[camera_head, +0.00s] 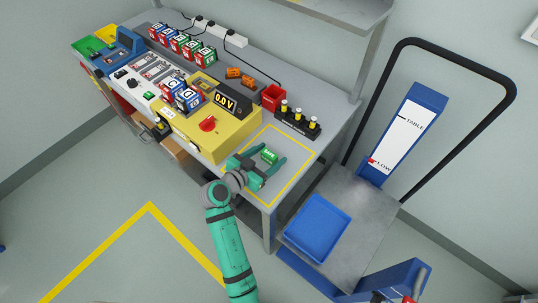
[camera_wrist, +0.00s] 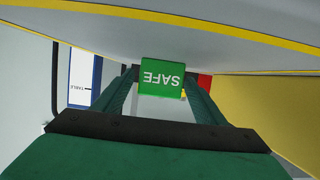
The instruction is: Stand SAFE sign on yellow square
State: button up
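The green SAFE sign (camera_head: 269,155) stands upright inside the yellow square outline (camera_head: 295,178) on the grey table. In the wrist view the sign (camera_wrist: 162,75) faces me with its lettering upside down, and its edge meets the table surface at the top of the picture. My gripper (camera_head: 270,156) is low over the square, its teal fingers spread on either side of the sign. In the head view there are gaps between the fingers and the sign. In the wrist view the fingertips (camera_wrist: 161,78) lie close to the sign's side edges.
A yellow box with a red knob (camera_head: 207,124) stands left of the square. A cart with a blue tray (camera_head: 318,228) stands to the right, below table height.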

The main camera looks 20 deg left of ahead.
jog(key=shift+r, duration=0.15)
jog(key=shift+s+a+r, duration=0.1)
jog(key=shift+s, duration=0.15)
jog(key=v, duration=1.1)
jog(key=shift+s+r, duration=0.1)
jog(key=shift+s, duration=0.1)
